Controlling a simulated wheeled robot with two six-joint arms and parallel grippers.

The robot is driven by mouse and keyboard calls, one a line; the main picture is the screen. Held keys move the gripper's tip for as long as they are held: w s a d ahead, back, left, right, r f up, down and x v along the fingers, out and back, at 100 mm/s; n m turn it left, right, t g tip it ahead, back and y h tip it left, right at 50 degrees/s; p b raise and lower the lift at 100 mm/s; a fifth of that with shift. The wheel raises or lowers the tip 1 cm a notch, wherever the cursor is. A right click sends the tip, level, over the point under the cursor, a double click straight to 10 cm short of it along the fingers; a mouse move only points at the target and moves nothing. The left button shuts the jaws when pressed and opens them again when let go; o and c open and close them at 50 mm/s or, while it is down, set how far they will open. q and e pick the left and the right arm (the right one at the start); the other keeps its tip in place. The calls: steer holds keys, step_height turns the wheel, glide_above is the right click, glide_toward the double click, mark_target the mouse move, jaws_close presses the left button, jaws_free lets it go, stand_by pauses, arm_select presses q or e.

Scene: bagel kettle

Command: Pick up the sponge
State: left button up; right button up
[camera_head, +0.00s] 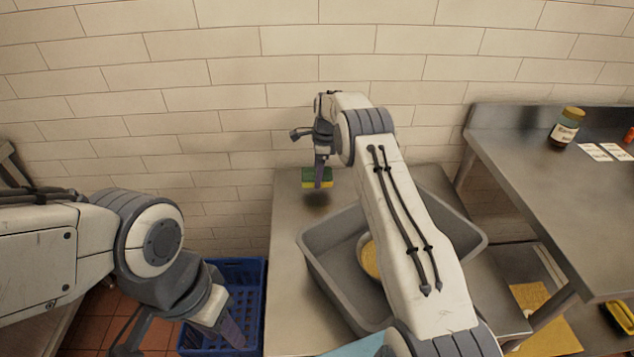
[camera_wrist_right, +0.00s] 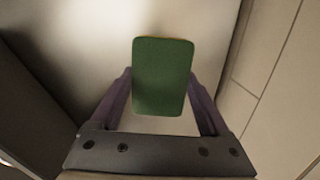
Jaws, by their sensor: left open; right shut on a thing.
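The sponge (camera_head: 310,183) has a green top and a yellow lower layer. It hangs above the metal table (camera_head: 285,265), near the back wall, with a dark shadow beneath it. My right gripper (camera_head: 321,178) is shut on the sponge, and one finger hides part of it. In the right wrist view the sponge's green face (camera_wrist_right: 164,76) sits between the two fingers of the right gripper (camera_wrist_right: 162,95). My left gripper (camera_head: 180,340) is open and low at the left, near the blue crate; nothing shows in it.
A grey tub (camera_head: 320,270) with a round yellow-filled container (camera_head: 370,258) stands under my right arm. A blue crate (camera_head: 250,290) is at the lower left. A higher metal counter (camera_head: 560,190) on the right holds a jar (camera_head: 567,127). The tiled wall is close behind.

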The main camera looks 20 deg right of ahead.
steer(key=s+d+r, duration=0.5)
steer(key=d+r, duration=0.2)
steer(key=d, duration=0.3)
steer(key=shift+s+d+b, duration=0.15)
steer(key=shift+s+b, duration=0.15)
steer(key=shift+b, duration=0.1)
